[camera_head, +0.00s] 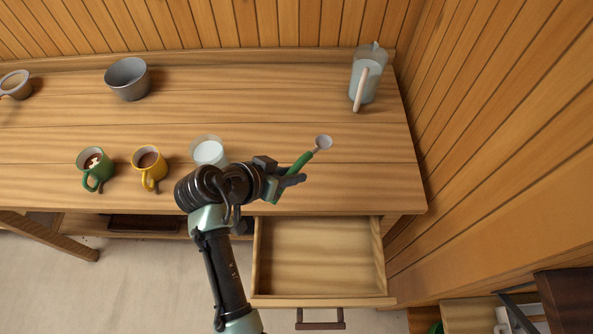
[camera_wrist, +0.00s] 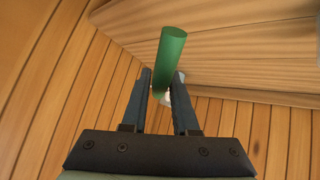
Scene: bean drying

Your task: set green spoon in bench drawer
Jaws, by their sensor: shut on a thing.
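The green spoon (camera_head: 301,162) has a green handle and a pale round bowl, and its bowl end points up and to the right in the head view. My gripper (camera_head: 290,180) is shut on its green handle, above the front edge of the bench. In the wrist view the green handle (camera_wrist: 172,55) stands between the two fingers of my gripper (camera_wrist: 163,85); its bowl is mostly hidden beyond them. The bench drawer (camera_head: 320,255) is pulled open below the bench front, and its inside looks empty. The spoon is above and behind the drawer opening in the head view.
On the bench (camera_head: 285,100) stand a green mug (camera_head: 91,180), a yellow mug (camera_head: 149,177), a white-filled cup (camera_head: 208,150), a grey bowl (camera_head: 127,87) and a glass jug (camera_head: 366,82). A wooden wall (camera_head: 480,120) rises at the right. The bench's back middle is clear.

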